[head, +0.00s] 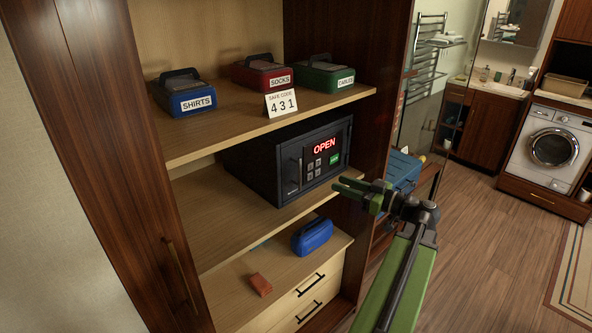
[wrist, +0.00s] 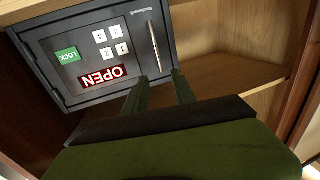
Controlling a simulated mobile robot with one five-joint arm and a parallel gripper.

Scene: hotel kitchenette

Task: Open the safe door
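The dark grey safe (head: 262,165) stands on the middle shelf of the wardrobe. Its door looks shut, and its red display (head: 324,146) reads OPEN. The door's upright handle (head: 298,174) is on the left, beside the keypad. The wrist view shows the door upside down, with the handle (wrist: 154,46), the white keys, the green LOCK button (wrist: 67,55) and the display (wrist: 103,76). My gripper (head: 350,189) is in front of the safe, right of the handle in the head view. Its two fingers (wrist: 160,77) are apart and empty, with the handle beyond their tips.
Blue, red and green boxes (head: 187,92) and a code card reading 431 (head: 281,103) stand on the shelf above. A blue case (head: 312,236) and an orange-brown item (head: 261,285) lie below, above the drawers. The wooden floor (head: 480,225) at right is clear.

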